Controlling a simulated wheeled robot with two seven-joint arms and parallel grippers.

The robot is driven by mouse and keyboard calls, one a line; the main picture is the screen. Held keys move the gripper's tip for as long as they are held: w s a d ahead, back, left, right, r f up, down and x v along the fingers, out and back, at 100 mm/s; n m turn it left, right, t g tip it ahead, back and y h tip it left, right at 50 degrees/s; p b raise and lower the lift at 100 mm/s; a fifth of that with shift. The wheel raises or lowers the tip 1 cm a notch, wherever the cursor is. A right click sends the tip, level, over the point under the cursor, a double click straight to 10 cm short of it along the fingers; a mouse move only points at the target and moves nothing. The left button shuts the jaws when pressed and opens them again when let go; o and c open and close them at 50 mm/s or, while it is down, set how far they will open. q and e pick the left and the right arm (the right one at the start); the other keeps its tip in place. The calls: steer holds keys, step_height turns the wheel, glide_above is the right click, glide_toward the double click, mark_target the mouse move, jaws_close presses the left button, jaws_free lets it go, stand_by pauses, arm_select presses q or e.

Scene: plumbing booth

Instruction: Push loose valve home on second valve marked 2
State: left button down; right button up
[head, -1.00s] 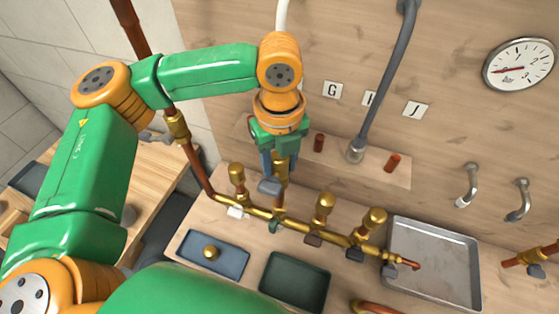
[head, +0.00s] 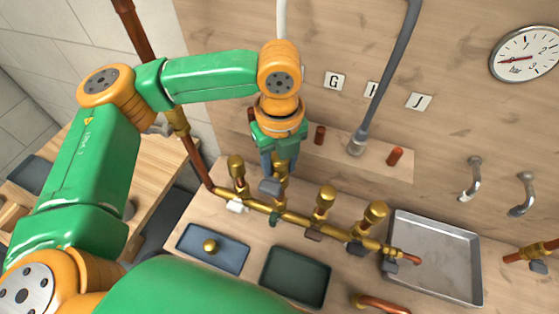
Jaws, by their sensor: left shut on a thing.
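A brass manifold (head: 294,217) runs slantwise across the bench, with several upright brass valves on it. My left gripper (head: 275,180) points down at the second position from the left and is shut on a brass valve (head: 282,172), which is partly hidden by the fingers. The valve is upright over the manifold; I cannot tell whether it is fully seated. A green tag (head: 275,218) sits below it. The first valve (head: 237,168) stands to the left, the third (head: 325,197) and fourth (head: 374,214) to the right. No number 2 is legible. My right gripper is not in view.
A blue tray (head: 228,262) holding a brass knob (head: 210,246) and an empty dark green tray (head: 300,293) lie in front. A metal tray (head: 445,275) is at the right. A grey hose (head: 390,75) hangs behind, and a copper pipe (head: 195,160) rises at left.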

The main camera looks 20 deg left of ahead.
arm_select(q)
steer(key=shift+s+f, duration=0.1)
steer(key=shift+f, duration=0.7)
steer(key=shift+c, duration=1.5)
jaws_free()
step_height(320, 180, up, 7)
steer(key=shift+r+b, duration=0.1)
steer(key=shift+b, duration=0.7)
step_height(320, 180, up, 3)
steer(key=p, duration=0.3)
steer(key=shift+r, duration=1.5)
steer(key=shift+f, duration=0.1)
